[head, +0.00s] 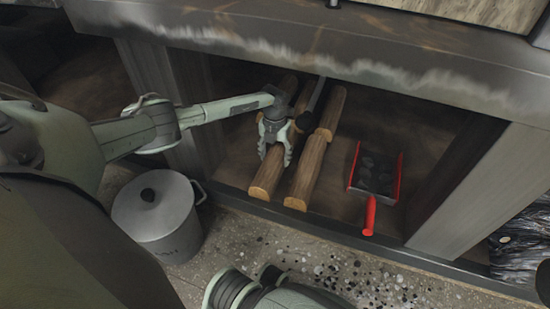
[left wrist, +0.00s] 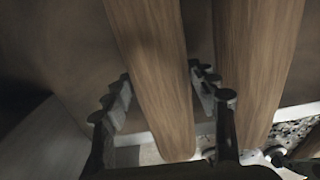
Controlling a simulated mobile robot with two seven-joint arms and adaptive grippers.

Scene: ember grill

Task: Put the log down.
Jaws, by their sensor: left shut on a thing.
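A brown log (head: 267,176) lies lengthwise on the floor of the low bay under the counter, or just above it; I cannot tell which. My left gripper (head: 274,150) reaches down over this log from the left and is shut on it. In the left wrist view, the log (left wrist: 158,75) runs between the two fingers (left wrist: 165,100) of my left gripper. A second log (head: 308,170) lies close on its right and also shows in the left wrist view (left wrist: 256,60). My right gripper cannot be made out.
Another log (head: 333,108) lies further back. A red shovel (head: 369,210) with dark lumps is on the bay floor to the right. A grey lidded pot (head: 158,220) stands front left. The counter edge (head: 300,45) overhangs the bay. Posts bound both sides.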

